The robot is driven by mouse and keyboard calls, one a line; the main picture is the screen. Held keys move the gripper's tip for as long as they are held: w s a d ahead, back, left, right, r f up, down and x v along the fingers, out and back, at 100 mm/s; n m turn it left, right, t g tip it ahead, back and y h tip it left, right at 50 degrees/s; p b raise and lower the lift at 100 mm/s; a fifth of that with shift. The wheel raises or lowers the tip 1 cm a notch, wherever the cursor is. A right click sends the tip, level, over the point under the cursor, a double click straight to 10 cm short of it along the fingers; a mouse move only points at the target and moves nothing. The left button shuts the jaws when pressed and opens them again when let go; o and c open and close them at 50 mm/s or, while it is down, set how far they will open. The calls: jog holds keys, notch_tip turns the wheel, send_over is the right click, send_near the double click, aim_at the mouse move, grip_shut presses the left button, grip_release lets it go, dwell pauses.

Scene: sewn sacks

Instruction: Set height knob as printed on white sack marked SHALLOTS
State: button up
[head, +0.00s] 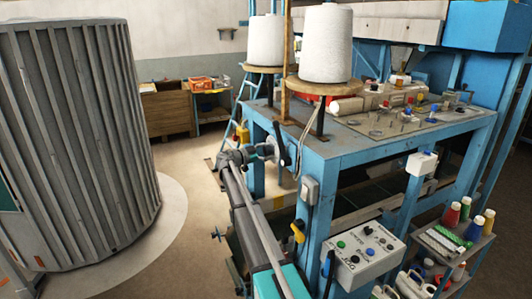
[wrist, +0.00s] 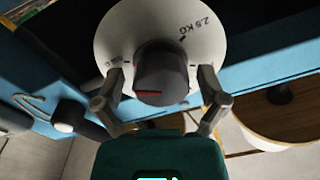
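A dark grey round knob (wrist: 160,70) with a red line on its face sits in the middle of a pale dial plate (wrist: 120,35) in the wrist view. The plate carries the print "2.5 KG" at its upper right and another partly hidden mark at its left. The red line points left. My gripper (wrist: 160,78) is open, with one finger on each side of the knob and a gap on both sides. In the head view my gripper (head: 262,152) is at the left end of the blue machine frame (head: 345,160). No sack marked SHALLOTS shows.
A control box (head: 360,250) with buttons is mounted low on the machine. White thread cones (head: 327,45) stand above. A shelf (head: 470,255) with bottles is at the right. A large ribbed grey cylinder (head: 75,140) stands at the left, with free floor (head: 185,235) between.

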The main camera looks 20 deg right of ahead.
dwell(0.6)
jog(key=shift+a+f, duration=0.2)
jog(key=shift+f, duration=0.1)
jog(key=s+a+f+n+y+b, duration=0.2)
jog(key=s+a+f+n+y, duration=0.35)
jog(key=s+f, duration=0.35)
jog(key=s+a+f+n+y+b, duration=0.2)
jog(key=s+a+f+n+y, duration=0.3)
jog(key=s+f, duration=0.5)
jog(key=s+a+f+n+y+b, duration=0.1)
jog(key=s+a+f+n+y, duration=0.1)
jog(key=s+a, duration=0.3)
jog(key=s+a+f+n+y+b, duration=0.1)
jog(key=s+a+n, duration=0.4)
jog(key=s, duration=0.5)
jog(key=s+a+f+n+g+y, duration=0.1)
jog(key=s+a+f+n+y, duration=0.2)
jog(key=s+a, duration=0.3)
jog(key=shift+s+a+f+n+y+b, duration=0.15)
jog(key=shift+s+a+n+y+b, duration=0.25)
jog(key=shift+s+n+y, duration=0.4)
jog(key=shift+s+d, duration=0.1)
